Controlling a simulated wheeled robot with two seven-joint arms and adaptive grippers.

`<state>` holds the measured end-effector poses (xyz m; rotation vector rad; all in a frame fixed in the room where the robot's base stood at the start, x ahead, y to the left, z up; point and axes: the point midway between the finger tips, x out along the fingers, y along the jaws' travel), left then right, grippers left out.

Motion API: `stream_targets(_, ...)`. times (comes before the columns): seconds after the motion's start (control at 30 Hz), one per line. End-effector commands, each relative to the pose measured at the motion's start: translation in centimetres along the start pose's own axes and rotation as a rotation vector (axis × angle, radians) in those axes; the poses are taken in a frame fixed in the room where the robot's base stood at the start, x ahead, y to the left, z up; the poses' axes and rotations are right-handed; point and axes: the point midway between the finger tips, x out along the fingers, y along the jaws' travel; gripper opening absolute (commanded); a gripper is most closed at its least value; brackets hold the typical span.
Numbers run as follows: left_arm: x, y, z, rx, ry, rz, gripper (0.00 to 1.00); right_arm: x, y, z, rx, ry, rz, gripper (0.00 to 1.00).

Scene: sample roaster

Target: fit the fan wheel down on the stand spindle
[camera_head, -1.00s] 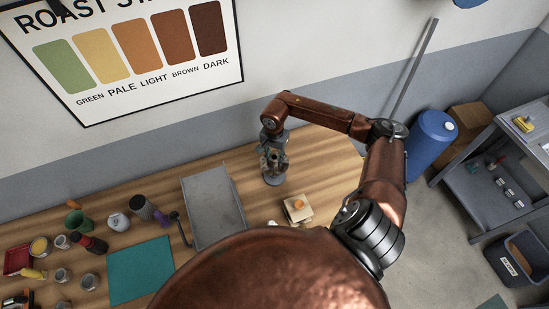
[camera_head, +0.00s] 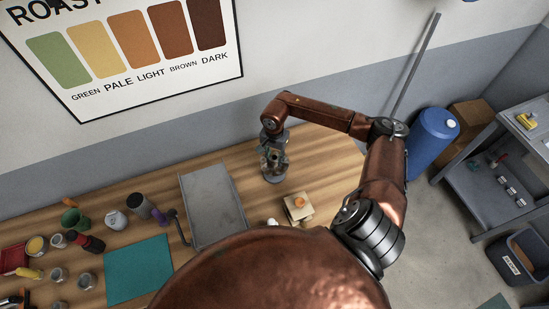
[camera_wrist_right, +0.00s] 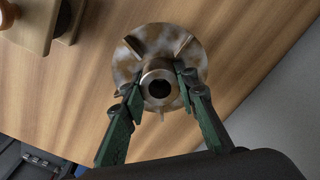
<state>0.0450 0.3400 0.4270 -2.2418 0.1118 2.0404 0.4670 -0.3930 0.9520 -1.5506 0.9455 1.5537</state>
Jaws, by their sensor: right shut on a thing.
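The fan wheel is a worn metal disc with raised vanes (camera_wrist_right: 133,48) and a round central hub with a dark bore. It fills the upper middle of the right wrist view. My right gripper (camera_wrist_right: 160,82) is shut on its hub, with a green finger on either side. In the head view my right gripper (camera_head: 272,155) points down over the back of the wooden bench, above a grey round base (camera_head: 274,178). The wheel is hard to make out there. The spindle is hidden, so I cannot tell whether the wheel touches it. My left gripper is not in view.
A grey tray (camera_head: 213,208) lies left of the right gripper. A pale block with an orange knob (camera_head: 298,206) stands in front. Cups, jars and a teal mat (camera_head: 140,270) crowd the bench's left. Bare wood lies right of the gripper.

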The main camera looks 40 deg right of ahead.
Motion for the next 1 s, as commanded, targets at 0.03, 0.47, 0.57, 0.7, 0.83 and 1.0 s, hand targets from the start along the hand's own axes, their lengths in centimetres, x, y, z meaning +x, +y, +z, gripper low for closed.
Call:
stream_targets(0.03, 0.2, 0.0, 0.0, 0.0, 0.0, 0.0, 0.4, 0.2, 0.0, 0.0, 0.0, 0.0, -0.001, 0.0)
stream_targets(0.47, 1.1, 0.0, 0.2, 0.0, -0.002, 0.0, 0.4, 1.2, 0.0, 0.0, 0.0, 0.0, -0.001, 0.0)
stream_targets(0.57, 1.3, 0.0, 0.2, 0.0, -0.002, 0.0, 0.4, 1.4, 0.0, 0.0, 0.0, 0.0, -0.001, 0.0)
stream_targets(0.7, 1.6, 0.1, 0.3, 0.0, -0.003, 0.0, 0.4, 1.8, -0.1, 0.0, 0.0, 0.0, -0.001, 0.0)
stream_targets(0.83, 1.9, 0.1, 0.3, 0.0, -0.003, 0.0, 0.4, 2.1, -0.1, 0.0, 0.0, 0.0, -0.001, 0.0)
stream_targets(1.0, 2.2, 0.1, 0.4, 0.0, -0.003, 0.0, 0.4, 2.5, -0.1, 0.0, 0.0, 0.0, -0.001, 0.0)
